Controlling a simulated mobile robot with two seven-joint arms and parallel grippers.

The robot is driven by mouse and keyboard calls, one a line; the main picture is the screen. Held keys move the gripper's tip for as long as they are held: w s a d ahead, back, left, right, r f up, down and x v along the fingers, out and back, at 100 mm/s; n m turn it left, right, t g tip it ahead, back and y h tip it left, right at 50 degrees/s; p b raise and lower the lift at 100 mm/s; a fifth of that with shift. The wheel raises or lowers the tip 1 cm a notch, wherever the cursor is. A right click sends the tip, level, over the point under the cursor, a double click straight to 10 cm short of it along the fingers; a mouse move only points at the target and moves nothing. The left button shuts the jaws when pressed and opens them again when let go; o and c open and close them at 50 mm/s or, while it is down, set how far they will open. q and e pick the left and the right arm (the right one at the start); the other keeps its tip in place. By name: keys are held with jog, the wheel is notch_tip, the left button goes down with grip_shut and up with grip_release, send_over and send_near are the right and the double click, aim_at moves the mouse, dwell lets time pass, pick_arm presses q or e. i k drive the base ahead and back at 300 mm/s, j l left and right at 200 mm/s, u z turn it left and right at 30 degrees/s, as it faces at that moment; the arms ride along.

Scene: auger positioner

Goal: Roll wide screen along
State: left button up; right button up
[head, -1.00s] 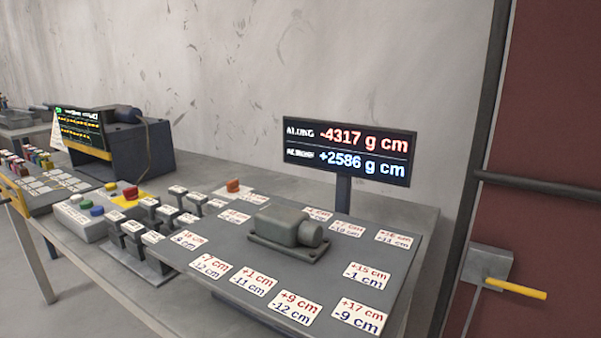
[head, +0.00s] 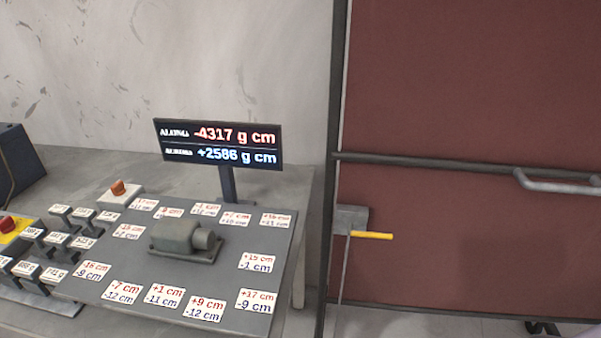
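The wide screen (head: 460,90) is a large dark red panel in a dark frame, filling the right side of the head view. A dark rail (head: 440,164) crosses it, and a pale bar handle (head: 555,183) sits on the rail at the right edge. A grey bracket with a yellow lever (head: 371,235) is at its lower left. A dark foot or wheel (head: 541,328) shows under its bottom edge. The screen's top and right end are outside the picture. Neither of my grippers is in view.
A grey bench (head: 300,185) stands left of the screen. On it are a plate (head: 215,270) with number labels, a motor-like grey block (head: 183,240), a display (head: 220,143) reading -4317 and +2586 g cm, and several labelled weights (head: 57,240). Some pale floor shows below the screen.

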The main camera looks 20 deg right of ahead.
aim_at(471, 133)
jog(key=k+l, duration=0.15)
jog(key=l, duration=0.15)
jog(key=k+l+z, duration=0.1)
jog(key=z, duration=0.2)
jog(key=k+l+z, duration=0.1)
jog(key=l+z, duration=0.3)
jog(key=z, duration=0.8)
